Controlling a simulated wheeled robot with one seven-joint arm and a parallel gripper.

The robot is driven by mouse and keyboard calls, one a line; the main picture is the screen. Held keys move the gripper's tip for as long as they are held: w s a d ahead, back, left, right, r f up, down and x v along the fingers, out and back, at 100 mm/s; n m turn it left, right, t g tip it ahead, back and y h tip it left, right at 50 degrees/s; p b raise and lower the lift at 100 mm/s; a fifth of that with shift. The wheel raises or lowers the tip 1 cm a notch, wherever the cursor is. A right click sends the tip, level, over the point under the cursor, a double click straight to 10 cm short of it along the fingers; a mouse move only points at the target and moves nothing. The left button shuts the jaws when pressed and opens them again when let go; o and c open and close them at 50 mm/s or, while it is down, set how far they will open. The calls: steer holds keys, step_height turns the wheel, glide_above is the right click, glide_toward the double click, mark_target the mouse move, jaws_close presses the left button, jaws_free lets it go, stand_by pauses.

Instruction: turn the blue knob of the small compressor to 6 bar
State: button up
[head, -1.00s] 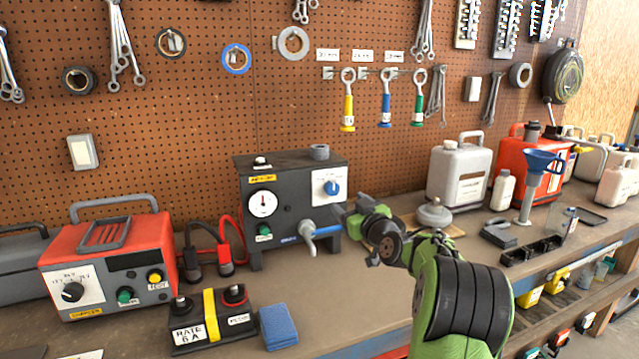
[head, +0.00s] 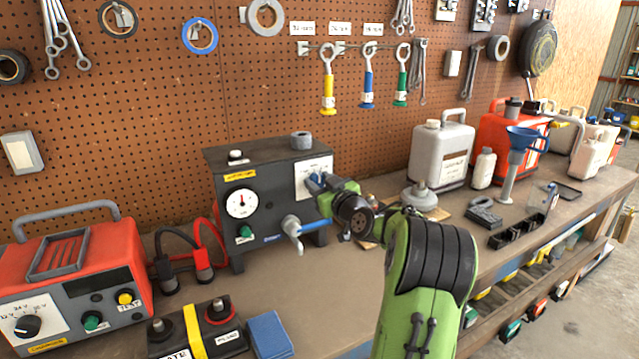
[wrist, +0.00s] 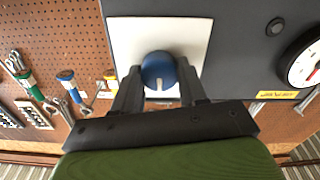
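The small compressor (head: 270,190) is a dark grey box on the bench, with a round white gauge (head: 240,204) and a white dial plate (head: 308,168) on its front. The blue knob (wrist: 159,70) sits on the plate; its white mark points down in the wrist view, which sees the compressor upside down. My gripper (wrist: 159,75) is at the knob, with one dark finger on each side of it. The fingers look open, and no clear grip shows. In the head view my wrist hides most of the knob. The dial's figures are unreadable.
A grey tap (head: 292,228) sticks out below my wrist. Left stand a red charger (head: 75,270), a black battery box (head: 200,325) and a blue cloth (head: 270,335). Right of my arm are a grey canister (head: 443,155) and a red can (head: 500,140). Tools hang on the pegboard behind.

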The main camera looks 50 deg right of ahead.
steer(key=c, duration=0.5)
steer(key=shift+m, duration=0.3)
steer(key=m, duration=0.4)
steer(key=shift+d+m+p, duration=0.1)
steer(key=shift+m+p, duration=0.2)
steer(key=shift+m, duration=1.9)
steer(key=o, duration=1)
steer(key=shift+o, duration=0.2)
steer(key=shift+s, duration=0.1)
